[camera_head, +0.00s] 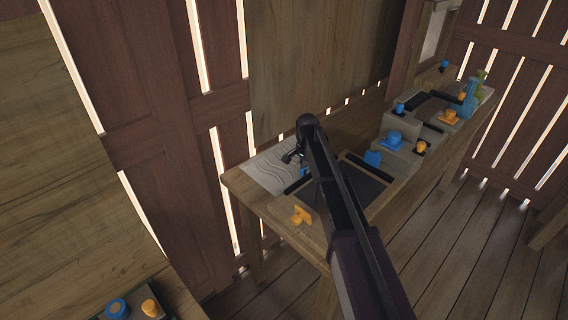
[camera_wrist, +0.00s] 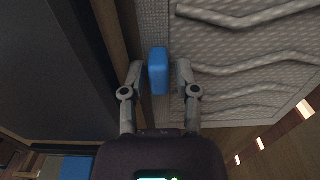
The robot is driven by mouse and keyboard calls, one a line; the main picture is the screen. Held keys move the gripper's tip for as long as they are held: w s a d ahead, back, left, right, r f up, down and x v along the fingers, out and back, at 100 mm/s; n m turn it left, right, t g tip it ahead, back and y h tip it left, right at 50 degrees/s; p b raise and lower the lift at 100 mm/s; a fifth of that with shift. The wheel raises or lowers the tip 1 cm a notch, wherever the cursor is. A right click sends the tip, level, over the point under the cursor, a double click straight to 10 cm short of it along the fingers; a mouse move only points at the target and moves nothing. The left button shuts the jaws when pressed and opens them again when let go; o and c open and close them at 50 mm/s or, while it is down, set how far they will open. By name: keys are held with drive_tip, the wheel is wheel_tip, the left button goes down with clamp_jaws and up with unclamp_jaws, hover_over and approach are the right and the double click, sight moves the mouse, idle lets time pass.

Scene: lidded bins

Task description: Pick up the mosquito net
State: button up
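A pale grey woven sheet with wavy raised folds (camera_head: 268,174) lies on the left end of the wooden table; it looks like the mosquito net. It fills the upper right of the wrist view (camera_wrist: 245,55). A blue block (camera_wrist: 158,70) stands at its left edge; I cannot tell whether it is attached. My gripper (camera_wrist: 160,78) is open, with one finger on each side of the block. A narrow gap shows beside each finger. In the head view my gripper (camera_head: 291,157) is over the sheet's right part, and my arm hides some of the table.
A dark panel (camera_head: 367,187) in a wooden frame (camera_wrist: 118,30) lies right of the sheet. An orange piece (camera_head: 301,215) is at the table's front edge. Grey bins with blue and orange handles (camera_head: 395,160) and bottles (camera_head: 468,98) stand farther right.

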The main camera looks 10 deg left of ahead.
clamp_jaws()
drive_tip(key=shift+r, duration=0.2)
wheel_tip(320, 180, up, 10)
drive_tip(key=p, duration=1)
drive_tip(key=shift+f, duration=0.2)
idle(0.6)
wheel_tip(320, 180, up, 15)
drive_tip(key=p, duration=1.5)
drive_tip(key=shift+s, duration=0.2)
